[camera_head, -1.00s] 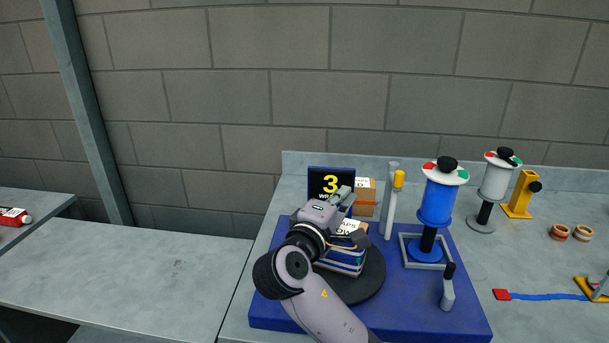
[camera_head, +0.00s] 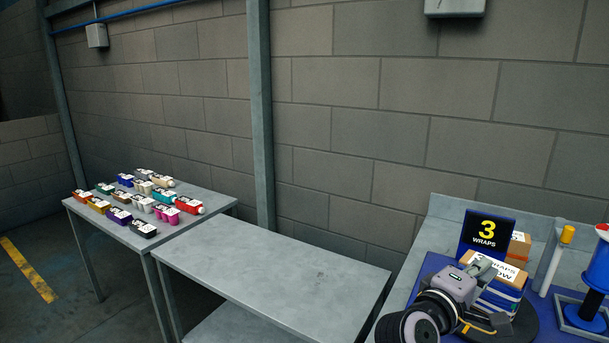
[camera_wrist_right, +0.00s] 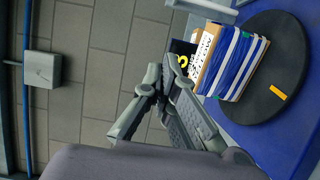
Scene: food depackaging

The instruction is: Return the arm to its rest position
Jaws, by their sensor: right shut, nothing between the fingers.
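My right gripper (camera_head: 487,293) shows at the lower right of the head view, in front of a wrapped box stack (camera_head: 499,296) on a dark round turntable (camera_head: 525,325). In the right wrist view the gripper fingers (camera_wrist_right: 150,95) are shut with nothing between them. The box with blue and white bands (camera_wrist_right: 238,65) stands on the turntable (camera_wrist_right: 285,95), beside and apart from the fingers. My left gripper is in neither view.
A "3 WRAPS" sign (camera_head: 486,235) stands behind the box. A blue spool (camera_head: 597,285) and a post with a yellow top (camera_head: 552,265) stand to the right. The middle table (camera_head: 270,275) is bare. The far left table (camera_head: 205,226) holds several coloured packages.

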